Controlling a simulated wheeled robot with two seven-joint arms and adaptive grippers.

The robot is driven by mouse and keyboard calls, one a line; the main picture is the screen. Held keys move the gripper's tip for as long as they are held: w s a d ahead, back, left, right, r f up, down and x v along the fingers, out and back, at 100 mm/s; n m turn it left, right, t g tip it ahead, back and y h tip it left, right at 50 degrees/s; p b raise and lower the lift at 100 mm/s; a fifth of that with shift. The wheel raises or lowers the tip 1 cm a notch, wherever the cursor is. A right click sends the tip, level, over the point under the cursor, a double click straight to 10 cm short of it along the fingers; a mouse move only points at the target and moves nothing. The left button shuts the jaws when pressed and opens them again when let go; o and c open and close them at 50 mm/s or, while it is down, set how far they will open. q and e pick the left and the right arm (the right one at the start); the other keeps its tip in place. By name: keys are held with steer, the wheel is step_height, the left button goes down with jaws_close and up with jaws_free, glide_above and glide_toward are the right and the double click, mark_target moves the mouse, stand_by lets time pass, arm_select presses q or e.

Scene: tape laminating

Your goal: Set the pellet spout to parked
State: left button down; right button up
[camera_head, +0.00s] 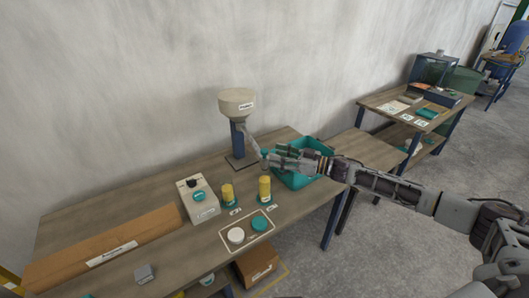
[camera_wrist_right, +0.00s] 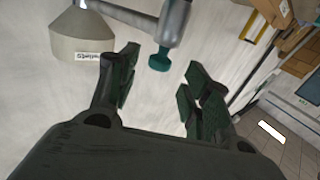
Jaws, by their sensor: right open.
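The pellet hopper (camera_head: 237,101) is a beige funnel with a label on a dark blue post. Its grey spout (camera_head: 251,141) slopes down and right toward the teal bin (camera_head: 293,181). A teal knob (camera_head: 264,154) is at the spout's lower end. My right gripper (camera_head: 276,160) is beside the knob. In the right wrist view the hopper (camera_wrist_right: 75,40) is upper left, and the spout (camera_wrist_right: 173,20) runs in from the top. The knob (camera_wrist_right: 159,61) lies just beyond the gap between the open, empty right fingers (camera_wrist_right: 158,86). My left gripper is out of view.
On the bench, a beige box with a teal button (camera_head: 199,197), yellow stacks (camera_head: 227,193) on teal bases and a tray (camera_head: 258,238) with white and teal discs stand left of and below the bin. A brown strip (camera_head: 105,250) lies left. Another table (camera_head: 385,101) stands right.

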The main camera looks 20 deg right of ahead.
mark_target(264, 150)
steer(key=shift+x, duration=2.95)
jaws_close()
